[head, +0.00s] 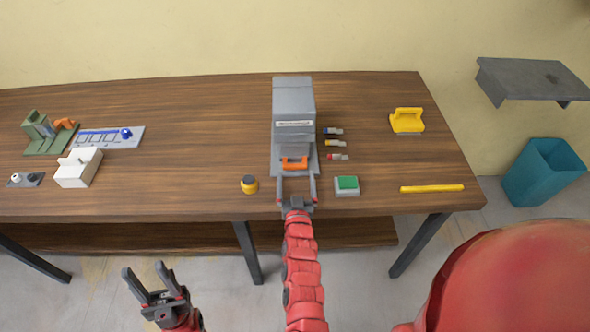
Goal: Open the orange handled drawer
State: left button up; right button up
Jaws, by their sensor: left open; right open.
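A grey box (293,97) with a white label stands at the middle of the table. The orange handle (294,162) sits low at its front. Whether the drawer is fully shut is too small to tell. My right gripper (297,179) is open and empty just in front of the handle, with its fingers pointing at the box and spread to about the handle's two sides. No contact with the handle shows. My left gripper (144,272) is open and empty, low in front of the table.
A green-topped block (346,186) and a yellow-black knob (249,184) flank my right gripper on the wooden table (210,155). Small coloured plugs (335,143) lie right of the box. A white box (78,168) stands left; a yellow bar (432,188) lies right.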

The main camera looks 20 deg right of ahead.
jog(key=shift+x, duration=1.45)
